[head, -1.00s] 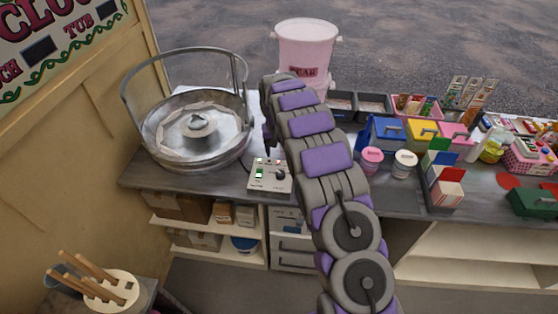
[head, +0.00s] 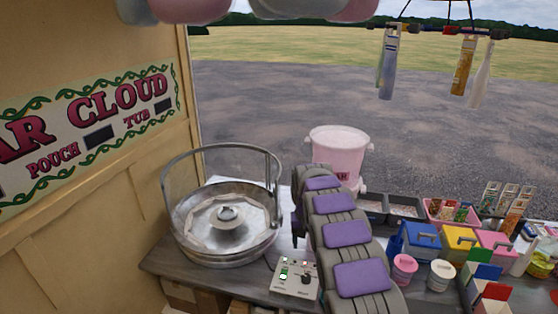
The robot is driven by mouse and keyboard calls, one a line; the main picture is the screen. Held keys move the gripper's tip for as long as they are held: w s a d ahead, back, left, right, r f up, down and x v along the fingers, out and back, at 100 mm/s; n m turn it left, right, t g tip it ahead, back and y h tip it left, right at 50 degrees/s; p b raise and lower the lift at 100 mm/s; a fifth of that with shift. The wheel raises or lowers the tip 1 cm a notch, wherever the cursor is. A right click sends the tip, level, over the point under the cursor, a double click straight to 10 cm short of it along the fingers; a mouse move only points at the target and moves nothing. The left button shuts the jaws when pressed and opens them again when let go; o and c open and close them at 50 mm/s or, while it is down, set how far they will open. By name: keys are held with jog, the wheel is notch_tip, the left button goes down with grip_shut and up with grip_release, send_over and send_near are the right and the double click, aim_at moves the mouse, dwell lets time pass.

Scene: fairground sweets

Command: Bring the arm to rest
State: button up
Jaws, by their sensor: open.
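My arm, grey with purple panels, reaches from the bottom up over the counter (head: 225,289) in the head view. Its far end is beside the pink bucket (head: 338,148). My gripper (head: 297,222) shows only as a dark edge at the left of the arm's far end, between the metal floss bowl and the bucket. Its fingertips are mostly hidden behind the arm. I see nothing held in it.
The metal floss bowl (head: 228,222) with its hoop guard stands left of the arm. A control box (head: 295,279) lies in front. Tubs (head: 404,268), coloured boxes (head: 421,240) and trays crowd the right. Bottles (head: 389,62) hang at upper right.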

jog(key=s+d+r+b, duration=0.1)
jog(key=s+r, duration=0.3)
jog(key=s, duration=0.3)
jog(key=s+d+r+g+b, duration=0.1)
jog(key=s+r, duration=0.3)
jog(key=s, duration=0.4)
jog(key=s+d+r+b, duration=0.1)
jog(key=s+r, duration=0.3)
jog(key=s, duration=0.3)
jog(key=s+a+f+b, duration=0.1)
jog(key=s+f, duration=0.1)
jog(key=s, duration=1.3)
jog(key=s+a+f+n+b, duration=0.1)
jog(key=s+f, duration=0.1)
jog(key=s, duration=1.3)
jog(key=shift+s+g+y, duration=0.3)
jog(key=shift+g, duration=0.1)
